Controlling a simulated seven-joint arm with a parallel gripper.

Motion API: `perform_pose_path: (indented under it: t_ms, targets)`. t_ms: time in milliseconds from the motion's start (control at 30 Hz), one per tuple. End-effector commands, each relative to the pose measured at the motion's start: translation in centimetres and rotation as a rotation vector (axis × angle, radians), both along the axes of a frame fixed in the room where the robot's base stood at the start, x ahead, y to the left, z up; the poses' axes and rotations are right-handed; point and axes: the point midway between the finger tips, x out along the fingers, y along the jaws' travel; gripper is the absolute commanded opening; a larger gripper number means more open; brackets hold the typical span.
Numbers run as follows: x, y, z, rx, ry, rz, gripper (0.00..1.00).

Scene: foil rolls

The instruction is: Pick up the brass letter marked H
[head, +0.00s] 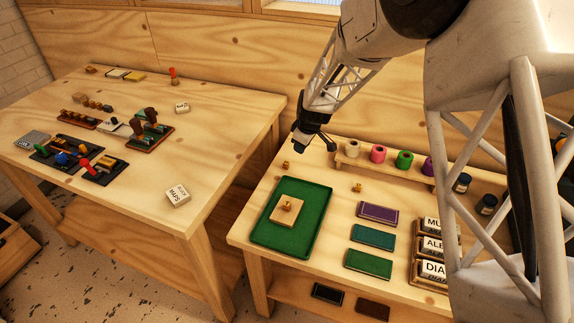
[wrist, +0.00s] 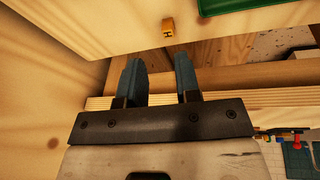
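The brass letter marked H (wrist: 168,27) is a small block lying on the table near its edge, at the top of the wrist view. In the head view the small brass piece (head: 286,165) behind the green tray appears to be the same one; its mark is too small to read there. My gripper (wrist: 159,62) is open and empty, its two blue-grey fingers apart, with the letter beyond the fingertips and apart from them. In the head view my gripper (head: 312,142) is above the table's back left part, to the right of that piece.
The green tray (head: 318,224) holds a wooden block (head: 278,212) with a brass piece on it. Another brass piece (head: 358,187) lies to the right, before a wooden rack (head: 343,160) of coloured rolls. A gap separates this table from the left one (head: 225,150).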

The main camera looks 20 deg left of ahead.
Motion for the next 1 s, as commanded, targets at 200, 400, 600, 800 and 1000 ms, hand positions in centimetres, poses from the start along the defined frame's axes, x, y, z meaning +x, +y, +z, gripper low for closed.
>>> perform_pose_path:
  t_ms: [200, 400, 600, 800, 1000]
  targets:
    - [0.6, 3.7, -3.8, -0.007, -0.012, 0.083, 0.31]
    - [0.7, 4.5, -4.7, -0.007, -0.017, 0.105, 0.31]
    - [0.7, 4.5, -4.6, -0.007, -0.017, 0.105, 0.31]
    - [0.8, 4.6, -5.1, -0.008, -0.017, 0.105, 0.31]
    - [1.0, 4.9, -6.5, -0.008, -0.016, 0.104, 0.31]
